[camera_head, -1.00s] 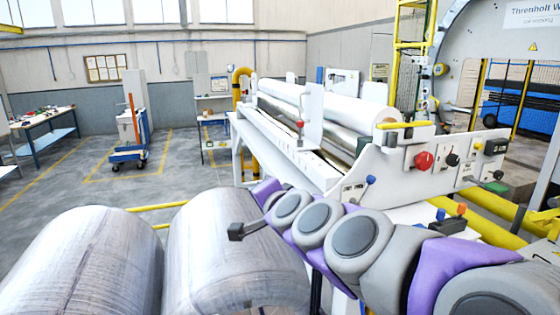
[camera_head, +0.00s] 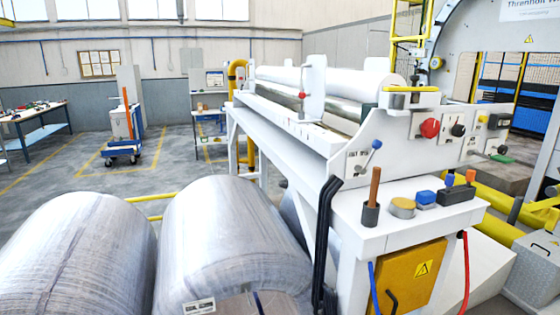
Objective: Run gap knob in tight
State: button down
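The white machine's end plate (camera_head: 395,150) faces me at the right of centre. It carries a round red knob (camera_head: 430,128) and a black knob (camera_head: 458,130) to its right. I cannot tell from the small labels which one is the gap knob, or how far either is turned. A lever with a blue ball (camera_head: 376,145) sits lower left on the plate, beside a small label. A shiny roller (camera_head: 300,95) and a white roller (camera_head: 340,81) run back from the plate. My gripper is not in view.
Large wrapped coils (camera_head: 225,240) fill the lower left. Yellow rails (camera_head: 500,210) run at right.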

aim_at(502, 149)
jog(key=z, duration=1.25)
jog(key=i+l, duration=0.25)
